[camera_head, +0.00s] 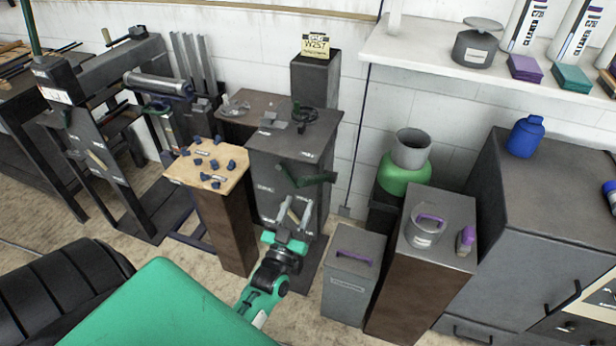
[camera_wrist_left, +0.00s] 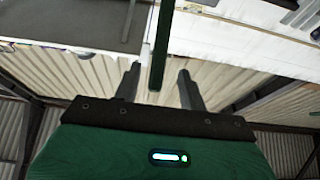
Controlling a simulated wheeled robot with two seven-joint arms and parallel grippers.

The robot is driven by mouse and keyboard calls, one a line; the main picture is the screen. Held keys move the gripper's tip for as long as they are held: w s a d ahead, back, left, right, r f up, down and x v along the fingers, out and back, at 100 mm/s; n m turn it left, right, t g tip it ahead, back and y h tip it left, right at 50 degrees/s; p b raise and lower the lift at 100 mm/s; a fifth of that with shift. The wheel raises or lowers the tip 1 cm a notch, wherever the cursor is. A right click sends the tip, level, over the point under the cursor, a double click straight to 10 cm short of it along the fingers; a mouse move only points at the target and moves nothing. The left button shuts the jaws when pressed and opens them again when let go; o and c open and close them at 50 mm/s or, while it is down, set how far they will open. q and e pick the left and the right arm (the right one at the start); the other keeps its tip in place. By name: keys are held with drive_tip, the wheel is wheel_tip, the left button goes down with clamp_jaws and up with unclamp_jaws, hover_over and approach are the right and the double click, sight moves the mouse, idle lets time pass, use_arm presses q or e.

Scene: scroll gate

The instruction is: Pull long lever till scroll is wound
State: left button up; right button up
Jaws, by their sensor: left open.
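A dark green lever (camera_head: 312,180) sticks out from the front of a dark grey cabinet (camera_head: 262,172), just above my left gripper. It also shows as a dark green bar (camera_wrist_left: 162,45) in the left wrist view. My left gripper (camera_head: 295,206) is open, its fingers pointing up toward the lever. In the left wrist view the bar's end appears between the two fingertips (camera_wrist_left: 158,72), with a gap on each side. I cannot tell whether it lies at finger depth. A grey roll (camera_head: 157,84) lies on a dark frame at the left; I cannot tell whether it is the scroll. My right gripper is out of view.
A wooden-topped stand (camera_head: 190,176) with small blue pieces is left of the cabinet. A grey bin (camera_head: 346,290) with a purple handle and a brown stand (camera_head: 405,290) are to the right. A yellow sign (camera_head: 315,45) stands behind.

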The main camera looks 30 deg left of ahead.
sight(308, 180)
use_arm(q)
drive_tip(key=p+x, duration=0.1)
drive_tip(key=x, duration=0.6)
drive_tip(key=shift+w, duration=0.3)
drive_tip(key=shift+w+a+r+p, duration=0.2)
drive_tip(key=shift+w+p, duration=0.15)
drive_tip(key=shift+w, duration=0.15)
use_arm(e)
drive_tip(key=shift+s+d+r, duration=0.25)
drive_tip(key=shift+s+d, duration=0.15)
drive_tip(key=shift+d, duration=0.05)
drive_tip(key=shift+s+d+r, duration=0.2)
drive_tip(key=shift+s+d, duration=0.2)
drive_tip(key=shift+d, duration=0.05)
use_arm(q)
drive_tip(key=shift+c, duration=0.4)
drive_tip(key=c, duration=0.7)
clamp_jaws()
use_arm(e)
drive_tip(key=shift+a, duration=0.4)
